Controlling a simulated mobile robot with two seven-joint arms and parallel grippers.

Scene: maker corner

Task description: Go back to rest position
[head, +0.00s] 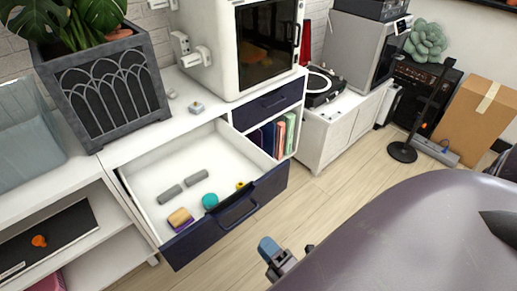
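I see nothing held in the visible part. A large grey-purple part of my own body fills the lower right.
A dark-blue-fronted drawer (230,216) stands pulled out from the white cabinet. It holds grey cylinders, a teal round piece (210,201) and a yellow-purple block (180,218). A cardboard box (478,122) and black stand (403,151) are at right. Middle floor is clear.

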